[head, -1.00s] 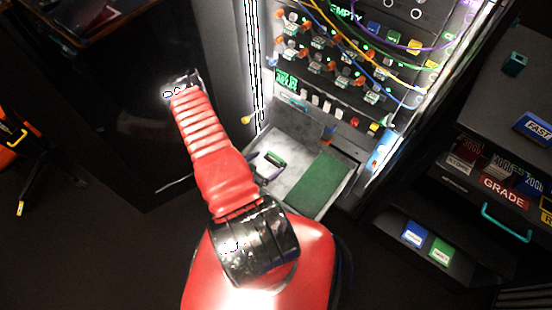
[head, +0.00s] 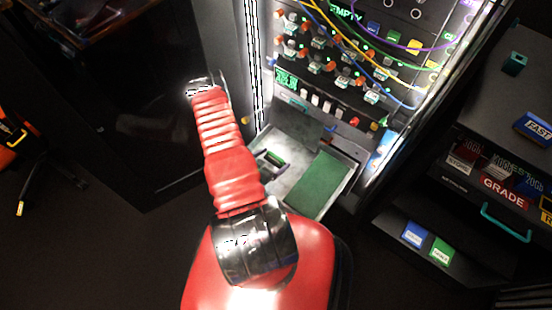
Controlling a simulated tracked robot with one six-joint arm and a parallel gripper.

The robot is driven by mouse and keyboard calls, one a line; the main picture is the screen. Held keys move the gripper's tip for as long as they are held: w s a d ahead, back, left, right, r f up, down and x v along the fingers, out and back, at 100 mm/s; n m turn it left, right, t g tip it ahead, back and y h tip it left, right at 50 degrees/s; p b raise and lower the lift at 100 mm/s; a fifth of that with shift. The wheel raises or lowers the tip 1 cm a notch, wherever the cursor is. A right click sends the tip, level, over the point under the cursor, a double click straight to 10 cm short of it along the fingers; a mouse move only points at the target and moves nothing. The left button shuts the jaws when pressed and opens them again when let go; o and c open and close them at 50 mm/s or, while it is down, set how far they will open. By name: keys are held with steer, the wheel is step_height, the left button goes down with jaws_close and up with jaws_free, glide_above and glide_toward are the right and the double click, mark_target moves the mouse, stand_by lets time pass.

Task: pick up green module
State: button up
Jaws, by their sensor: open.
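Several green things show, and I cannot tell which one is the green module. A green block with a white label (head: 441,252) lies on the low shelf at the right, beside a blue one. A small green block (head: 397,37) sits in the panel's upper row between a blue and a yellow one. A small green piece (head: 274,158) lies in the pull-out tray, partly beside my arm.
The tray (head: 343,187) below the panel holds a green mat (head: 316,184). Yellow, blue and purple cables hang across the panel (head: 340,80). A dark shelf unit (head: 460,200) at the right holds labelled boxes. An orange object (head: 12,140) is at the far left.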

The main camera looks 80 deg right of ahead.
steer(key=shift+c, duration=0.3)
steer(key=c, duration=1.1)
